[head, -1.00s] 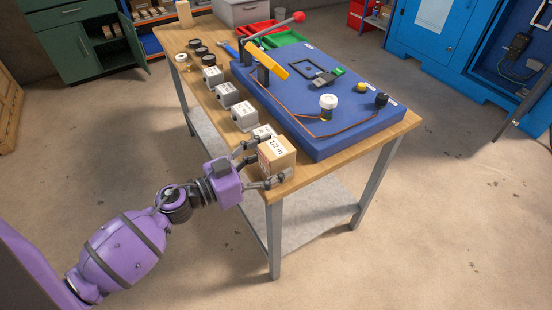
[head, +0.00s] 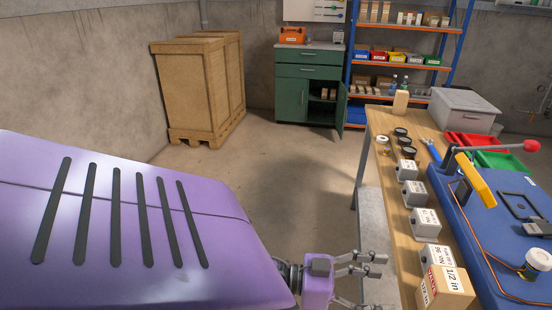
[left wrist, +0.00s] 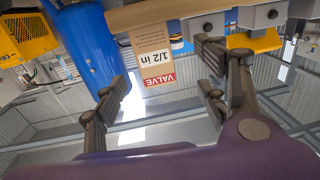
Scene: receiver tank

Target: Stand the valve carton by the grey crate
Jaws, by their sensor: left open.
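The valve carton (head: 447,290), a tan box with a red VALVE label and "1/2 in" on white, stands on the near end of the wooden bench (head: 402,256). The picture's bottom edge cuts it off. My left gripper (head: 366,282) is open and empty, left of the carton and apart from it. In the left wrist view the carton (left wrist: 150,48) shows upside down, beyond and between the spread fingers (left wrist: 165,95). The grey crate (head: 466,110) is at the bench's far end. My right gripper is not in view.
A row of small grey boxes (head: 414,193) runs along the bench's left side, next to the blue board (head: 480,230) with its yellow lever. A plain tan block (head: 400,102) stands left of the grey crate. Red and green trays (head: 500,160) lie before the crate. The floor left of the bench is clear.

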